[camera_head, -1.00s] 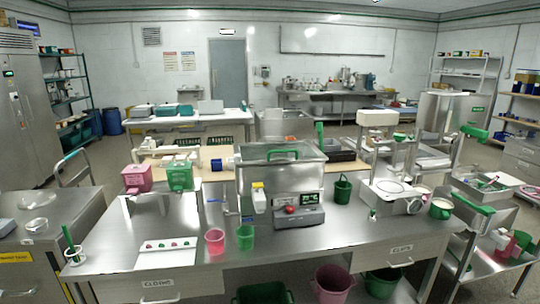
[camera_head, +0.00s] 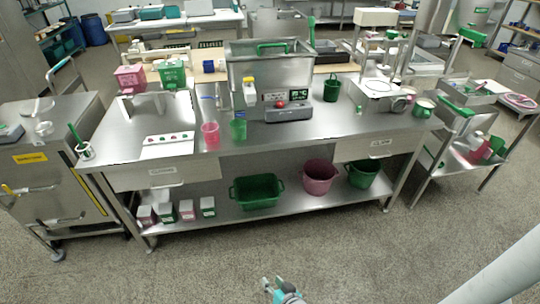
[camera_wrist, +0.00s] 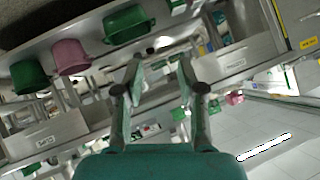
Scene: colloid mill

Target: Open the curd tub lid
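A steel tub (camera_head: 268,72) stands on the back of the main table in the head view, with a green handle (camera_head: 272,47) across its top. I take it for the curd tub, but I see no label naming it. The lid looks closed, though its edges are too small to be sure. My gripper (camera_head: 284,290) shows at the bottom edge of the head view, well in front of the table and far from the tub. In the wrist view my gripper (camera_wrist: 160,68) has its fingers apart with nothing between them. The tub is not clearly seen there.
The steel table (camera_head: 320,134) stands between my gripper and the tub. A control box (camera_head: 288,112), pink cup (camera_head: 210,135) and green cup (camera_head: 238,130) are near the tub. The floor (camera_head: 200,270) in front is clear.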

